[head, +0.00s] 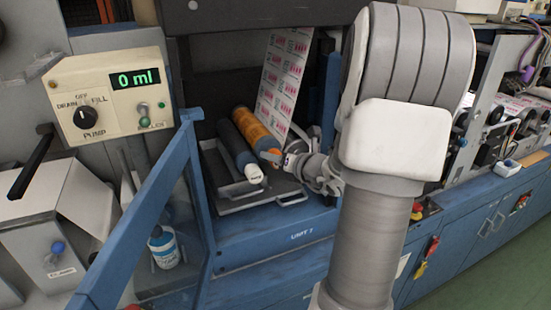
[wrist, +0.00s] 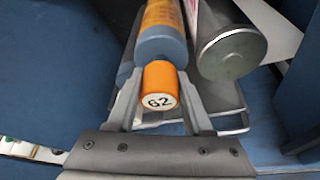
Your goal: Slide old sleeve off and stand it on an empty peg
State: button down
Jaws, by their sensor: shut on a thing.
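An orange printed cylinder (head: 255,130) lies in the blue machine unit, below the printed web. In the wrist view its orange part (wrist: 162,14) ends in a grey-blue section (wrist: 162,42), with a narrower orange end piece marked 62 (wrist: 159,86) in front. I cannot tell where sleeve and shaft divide. My gripper (wrist: 159,82) has its two fingers on either side of the orange end piece and is shut on it. In the head view my gripper (head: 281,160) is at the near end of that cylinder. No pegs can be made out.
A dark blue roller (head: 238,150) with a pale end lies close beside on the left in the head view. A metal tray (head: 228,202) sits beneath. A blue guard frame (head: 150,205) stands at left. A pump box (head: 110,95) reads 0 ml.

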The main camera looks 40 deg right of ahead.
jog(key=s+a+b, duration=0.3)
jog(key=s+b, duration=0.2)
jog(key=s, duration=0.9)
jog(key=shift+s+a, duration=0.2)
jog(key=shift+s, duration=0.05)
dwell(1.2)
grip_release()
dwell(0.4)
jog(key=shift+s, duration=0.1)
